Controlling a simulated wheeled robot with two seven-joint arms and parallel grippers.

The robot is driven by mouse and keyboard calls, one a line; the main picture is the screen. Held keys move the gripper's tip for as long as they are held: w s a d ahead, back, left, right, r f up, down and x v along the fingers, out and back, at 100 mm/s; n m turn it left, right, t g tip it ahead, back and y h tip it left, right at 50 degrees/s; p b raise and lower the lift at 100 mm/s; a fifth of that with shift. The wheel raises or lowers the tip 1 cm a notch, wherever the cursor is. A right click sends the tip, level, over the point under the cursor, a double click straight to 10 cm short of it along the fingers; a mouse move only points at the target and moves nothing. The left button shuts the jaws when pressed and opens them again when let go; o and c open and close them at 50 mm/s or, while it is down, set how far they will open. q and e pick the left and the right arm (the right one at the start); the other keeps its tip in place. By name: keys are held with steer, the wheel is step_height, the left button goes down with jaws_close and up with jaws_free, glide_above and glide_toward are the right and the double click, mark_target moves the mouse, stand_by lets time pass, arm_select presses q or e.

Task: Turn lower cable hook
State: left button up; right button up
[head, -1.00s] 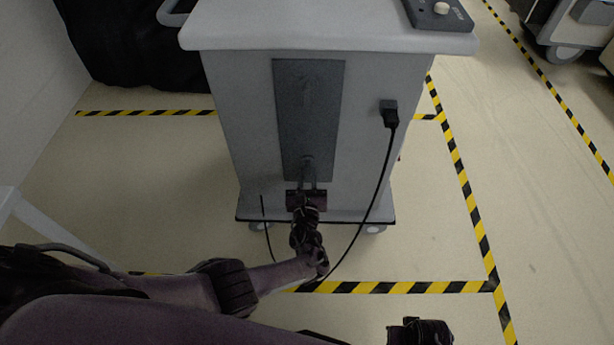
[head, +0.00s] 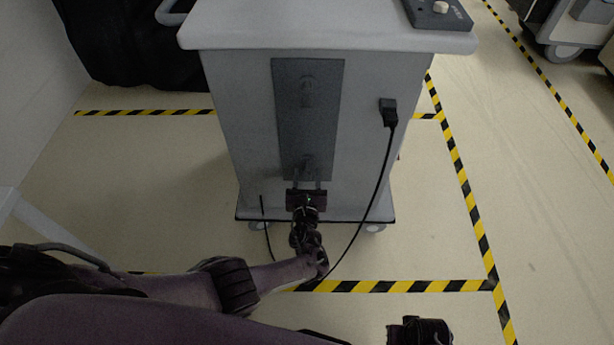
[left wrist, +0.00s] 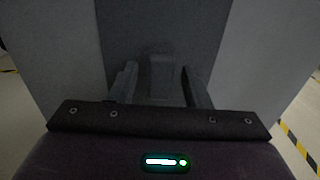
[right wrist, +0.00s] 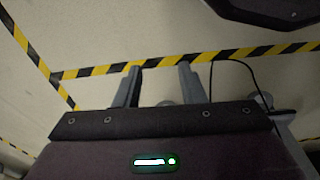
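The lower cable hook (head: 308,164) is a grey piece low on the dark panel (head: 308,130) on the cart's facing side. It also shows in the left wrist view (left wrist: 160,76). My left gripper (head: 309,182) is at the hook, with its fingers apart on either side. In the left wrist view, gaps show between the hook and both fingers. An upper hook (head: 307,94) sits higher on the same panel. My right gripper (right wrist: 158,72) is open and empty above the floor, away from the cart; only part of it shows at the bottom of the head view.
A black power cable (head: 378,185) hangs from a plug (head: 388,112) right of the panel and passes behind my left arm. Striped tape (head: 420,286) marks the floor. The floor right of the cart is clear.

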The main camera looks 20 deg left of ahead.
arm_select(q)
steer(key=shift+s, duration=0.15)
steer(key=p+v, duration=0.2)
steer(key=v, duration=0.5)
steer(key=shift+s+p, duration=0.25)
steer(key=shift+p, duration=0.1)
arm_select(e)
step_height(320, 180, down, 7)
steer(key=s+d, duration=0.2)
steer(key=s, duration=0.1)
arm_select(q)
steer(key=shift+d, duration=0.15)
arm_select(e)
steer(key=shift+d, duration=0.1)
